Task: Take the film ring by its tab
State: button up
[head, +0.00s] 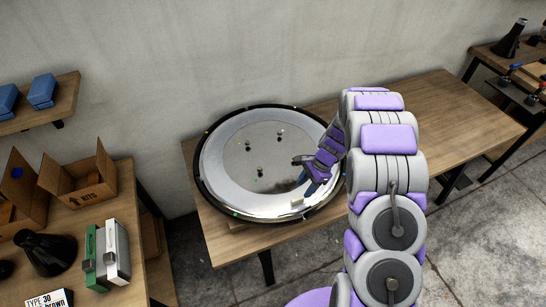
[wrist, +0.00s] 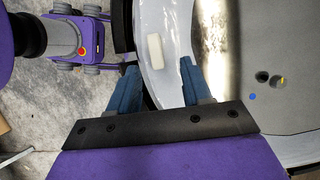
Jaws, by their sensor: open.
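The film ring looks like a pale, partly glossy band (head: 218,180) lying inside the black rim of a large round plate on the table. Its tab (head: 297,202) is a small cream block at the near right of the band. In the wrist view the tab (wrist: 155,50) lies on the pale band (wrist: 165,85), just beyond the fingertips and between their lines. My gripper (head: 304,174) is over the right part of the plate, open and empty. In the wrist view its two blue fingers (wrist: 158,72) are spread apart. I cannot tell its height above the tab.
The round plate's black rim (head: 198,184) has coloured dots, and several small pegs stand on its grey middle (head: 240,155). The wooden table (head: 440,115) is clear on the right. A left bench holds an open carton (head: 82,185), a green-and-white case (head: 113,250) and a black cone (head: 48,252).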

aim_at(297, 198)
jog(key=x, duration=0.2)
jog(key=b+x, duration=0.1)
jog(key=x, duration=0.2)
jog(key=shift+s+a+f, duration=0.1)
jog(key=shift+s+a, duration=0.2)
jog(key=shift+a, duration=0.15)
jog(key=shift+f, duration=0.2)
jog(key=shift+d, duration=0.6)
jog(key=shift+c, duration=1.2)
jog(key=shift+a, duration=0.45)
jog(key=c, duration=0.5)
jog(key=shift+a, duration=0.1)
grip_shut()
